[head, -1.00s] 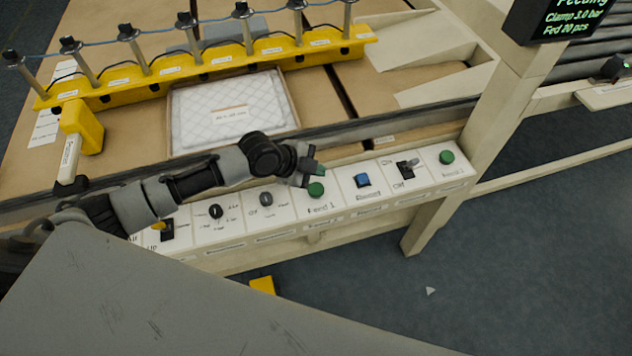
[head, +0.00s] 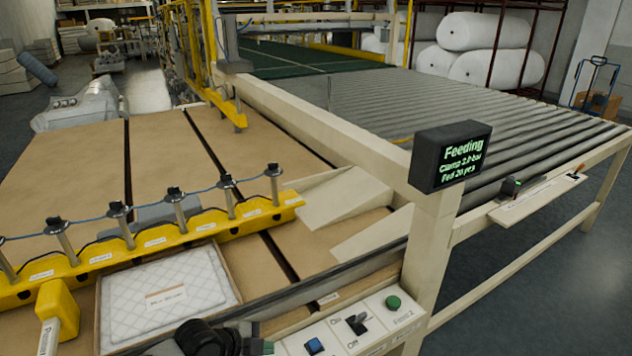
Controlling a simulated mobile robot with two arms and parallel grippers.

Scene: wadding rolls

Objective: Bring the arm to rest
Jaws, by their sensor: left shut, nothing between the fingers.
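My left arm shows only in part at the bottom edge of the head view. Its dark wrist joint and the left gripper (head: 262,346) are over the white control panel (head: 375,328), left of the blue button (head: 314,345). The gripper is shut and empty, and its lower part is cut off by the frame. I cannot tell whether it touches the panel. A black toggle switch (head: 357,323) and a green button (head: 393,302) sit to its right. My right gripper is not in view.
A yellow clamp bar (head: 155,238) crosses the brown table (head: 70,180), behind a tray with a quilted white pad (head: 165,285). A display (head: 451,156) reading "Feeding" stands on a post. A roller conveyor (head: 440,110) and white rolls (head: 487,32) lie beyond. Floor at right is clear.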

